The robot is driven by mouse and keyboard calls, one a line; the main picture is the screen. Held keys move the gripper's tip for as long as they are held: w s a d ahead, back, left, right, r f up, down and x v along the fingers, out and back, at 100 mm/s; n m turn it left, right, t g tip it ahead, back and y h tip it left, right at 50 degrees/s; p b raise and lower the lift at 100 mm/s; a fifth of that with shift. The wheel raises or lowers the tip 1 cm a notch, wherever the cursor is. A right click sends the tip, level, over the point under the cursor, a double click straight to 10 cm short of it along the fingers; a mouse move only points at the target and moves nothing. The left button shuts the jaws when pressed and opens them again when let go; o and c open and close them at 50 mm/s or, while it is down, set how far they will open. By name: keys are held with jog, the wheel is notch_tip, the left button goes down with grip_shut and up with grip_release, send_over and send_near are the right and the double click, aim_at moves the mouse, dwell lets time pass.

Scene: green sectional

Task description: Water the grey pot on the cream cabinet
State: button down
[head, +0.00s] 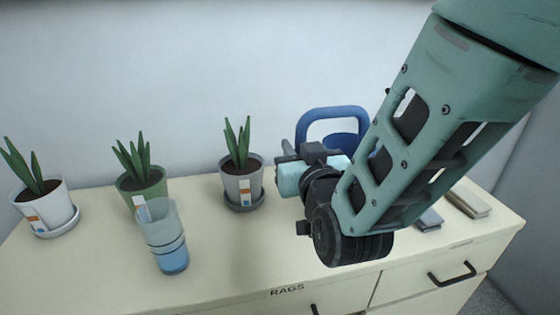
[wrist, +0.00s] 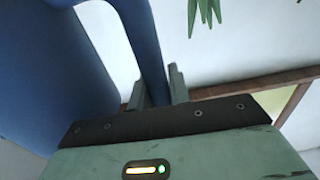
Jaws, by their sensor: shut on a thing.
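The grey pot (head: 241,185) stands upright on a grey saucer on the cream cabinet (head: 228,278), with green leaves, dark soil and an orange-and-white tag. My gripper (wrist: 157,88) is shut on the handle of a blue watering can (head: 332,112), right of the grey pot in the head view. The can's large blue body (wrist: 40,75) fills the left of the wrist view. My arm and gripper hide much of the can in the head view, and I cannot make out its spout.
A white pot (head: 48,208) and a green pot (head: 142,190) with plants stand to the left. A clear glass with blue liquid (head: 172,258) stands in front of the green pot. Two small flat items (head: 467,202) lie at the right. A drawer is labelled RAGS.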

jog(key=s+a+r+n+g+y+b, duration=0.25)
jog(key=s+a+n+g+y, duration=0.25)
jog(key=a+n+g+y, duration=0.4)
jog(key=s+f+n+g+y+b, duration=0.2)
jog(key=s+f+n+g+b, duration=0.2)
jog(key=s+g, duration=0.7)
notch_tip(320, 180, down, 4)
jog(key=n+g, duration=0.1)
jog(key=n, duration=0.1)
jog(key=shift+s+d+f+n+g+y+b, duration=0.2)
jog(key=shift+s+d+n+g+y+b, duration=0.1)
jog(key=shift+d+y+b, duration=0.1)
jog(key=shift+w+r+p, duration=0.1)
jog(key=shift+r+p, duration=0.3)
jog(key=shift+p, duration=0.15)
jog(key=shift+r+p, duration=0.45)
jog(key=shift+p, duration=0.25)
jog(key=shift+w+r+m+p, duration=0.1)
jog(key=shift+r+m+p, duration=0.25)
jog(key=shift+m+p, duration=0.15)
dwell(0.4)
